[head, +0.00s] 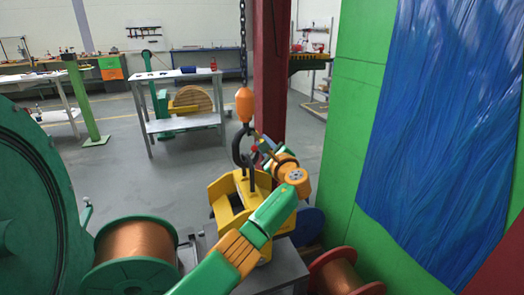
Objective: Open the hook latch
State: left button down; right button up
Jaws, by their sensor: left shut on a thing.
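A dark hook (237,150) hangs below an orange hook block (244,104) on a chain. Its lower end meets a dark link that stands up from a yellow lifting frame (223,188). My left arm reaches up from the bottom edge, and my left gripper (262,146) is at the right side of the hook, close against it. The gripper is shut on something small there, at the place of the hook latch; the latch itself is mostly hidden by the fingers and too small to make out. My right gripper is out of view.
A dark red column (271,65) stands just behind the hook. A green wall with a blue sheet (440,120) closes off the right. Copper wire spools (135,243) and a big green wheel (30,200) stand at lower left. A grey table (180,82) is farther back, with open floor around.

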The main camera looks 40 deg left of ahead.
pick_arm(q)
jog(key=n, duration=0.1)
jog(key=n+b, duration=0.1)
jog(key=n, duration=0.1)
jog(key=r+n+b, duration=0.1)
jog(key=shift+w+d, duration=0.2)
jog(key=shift+w, duration=0.2)
jog(key=shift+w+r+n+b, duration=0.1)
jog(key=shift+r+n+b, duration=0.25)
jog(key=shift+n, duration=0.8)
jog(key=shift+r+n+b, duration=0.25)
jog(key=shift+r+n, duration=0.1)
jog(key=shift+n, duration=0.8)
jog(key=c, duration=0.8)
grip_release()
jog(key=shift+o, duration=0.2)
jog(key=shift+d, duration=0.15)
jog(key=v, duration=0.7)
jog(key=shift+b, duration=0.35)
